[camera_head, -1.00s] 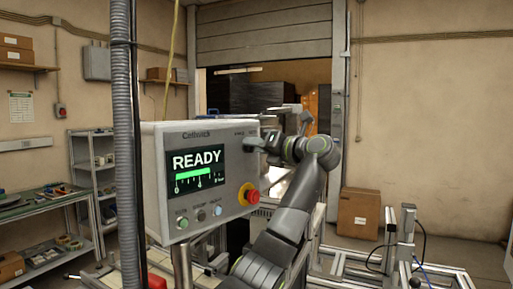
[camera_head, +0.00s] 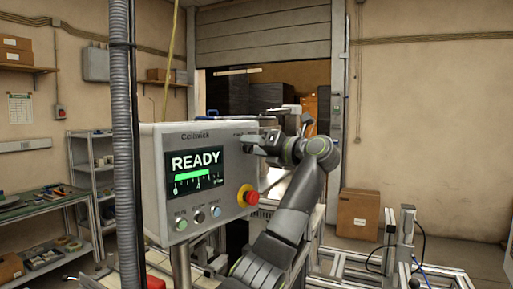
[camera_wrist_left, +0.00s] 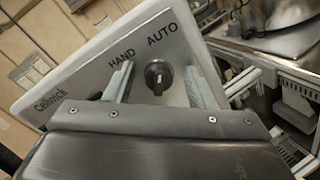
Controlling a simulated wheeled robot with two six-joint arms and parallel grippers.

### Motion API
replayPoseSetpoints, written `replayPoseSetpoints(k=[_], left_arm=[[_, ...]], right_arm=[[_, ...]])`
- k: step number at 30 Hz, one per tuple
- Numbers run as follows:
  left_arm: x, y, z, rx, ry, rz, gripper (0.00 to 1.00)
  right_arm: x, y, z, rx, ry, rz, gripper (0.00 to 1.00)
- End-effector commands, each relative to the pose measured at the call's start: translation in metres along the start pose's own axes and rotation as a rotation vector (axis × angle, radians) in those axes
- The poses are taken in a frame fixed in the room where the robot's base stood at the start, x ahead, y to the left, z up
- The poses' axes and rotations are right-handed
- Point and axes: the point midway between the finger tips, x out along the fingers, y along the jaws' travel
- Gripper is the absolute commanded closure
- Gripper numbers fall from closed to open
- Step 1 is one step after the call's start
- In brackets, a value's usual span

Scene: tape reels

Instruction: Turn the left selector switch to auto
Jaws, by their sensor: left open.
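The selector switch (camera_wrist_left: 158,76) is a round black knob with a raised grip, on the grey control box's face. The labels HAND and AUTO are printed above it in the left wrist view; which one the knob points to I cannot tell clearly. My left gripper (camera_wrist_left: 160,70) is open, one finger on each side of the knob, with gaps visible to both. In the head view my left gripper (camera_head: 260,142) is at the upper right of the control box (camera_head: 226,160) and hides the switch. My right gripper is not in view.
The box carries a READY screen (camera_head: 195,172), a red emergency button (camera_head: 248,196) on a yellow base and small push buttons below. A ribbed grey hose (camera_head: 126,150) hangs at the box's left. A cardboard box (camera_head: 358,213) stands on the floor at right.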

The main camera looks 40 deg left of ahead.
Motion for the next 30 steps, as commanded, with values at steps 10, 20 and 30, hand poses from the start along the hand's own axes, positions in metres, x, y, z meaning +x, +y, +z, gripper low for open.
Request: replayPoseSetpoints(k=[10,20,30], left_arm=[[-0.019,-0.003,-0.002,-0.001,-0.001,-0.003,0.5],[-0.098,-0.004,-0.003,0.0,-0.002,-0.005,0.5],[-0.162,-0.002,-0.001,0.001,0.0,-0.001,0.5]], right_arm=[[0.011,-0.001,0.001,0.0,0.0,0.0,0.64],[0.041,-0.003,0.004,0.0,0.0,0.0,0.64],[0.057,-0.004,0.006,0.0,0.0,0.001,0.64]])
